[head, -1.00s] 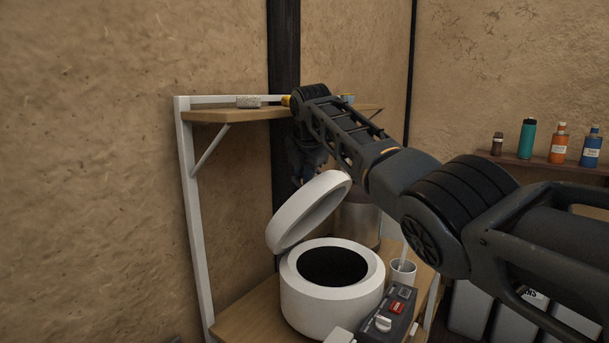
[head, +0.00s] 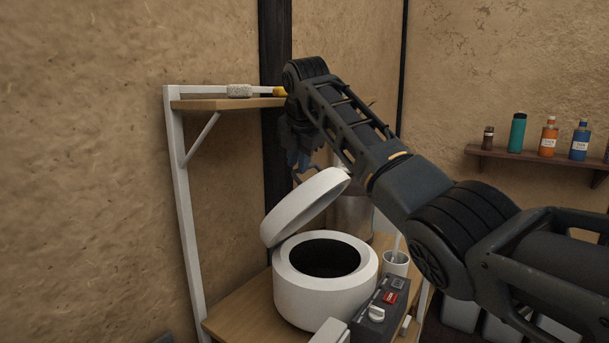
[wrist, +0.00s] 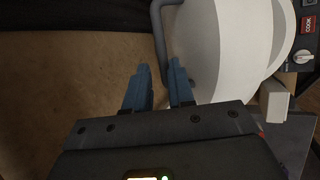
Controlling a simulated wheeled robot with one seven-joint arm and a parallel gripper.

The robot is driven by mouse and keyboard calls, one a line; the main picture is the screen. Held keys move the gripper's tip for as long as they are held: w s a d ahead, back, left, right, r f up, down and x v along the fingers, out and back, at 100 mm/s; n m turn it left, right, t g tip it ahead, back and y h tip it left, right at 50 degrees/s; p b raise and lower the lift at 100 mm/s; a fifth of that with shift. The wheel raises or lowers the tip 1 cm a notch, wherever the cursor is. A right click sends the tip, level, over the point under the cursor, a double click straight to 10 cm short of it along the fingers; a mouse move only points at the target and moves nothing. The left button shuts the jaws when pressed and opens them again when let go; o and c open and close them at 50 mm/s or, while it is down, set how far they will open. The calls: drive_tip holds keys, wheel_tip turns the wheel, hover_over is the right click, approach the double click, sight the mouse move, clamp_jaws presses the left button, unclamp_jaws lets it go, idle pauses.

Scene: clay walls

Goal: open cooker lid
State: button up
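The white cooker (head: 325,293) stands on the wooden surface with its dark inner pot (head: 325,258) showing. Its white lid (head: 302,208) is tilted up steeply, hinged at the left side of the cooker. The lid also shows in the wrist view (wrist: 205,50). A grey curved handle (wrist: 156,30) stands out from the lid. My gripper (wrist: 157,70) has two blue fingers spread apart, with the handle's lower end between them; I cannot tell whether they touch it. In the head view my gripper (head: 299,163) is behind and above the lid, partly hidden by my arm.
A control box (head: 378,312) with a red COOK label and a knob sits at the cooker's front right. A white cup (head: 396,263) stands beside it. A metal pot (head: 353,214) is behind the cooker. An upper shelf (head: 215,104) is close to my arm. Bottles stand on a wall shelf (head: 530,163).

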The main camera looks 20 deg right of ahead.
drive_tip(key=b, duration=0.2)
hover_over(305, 200)
idle(0.7)
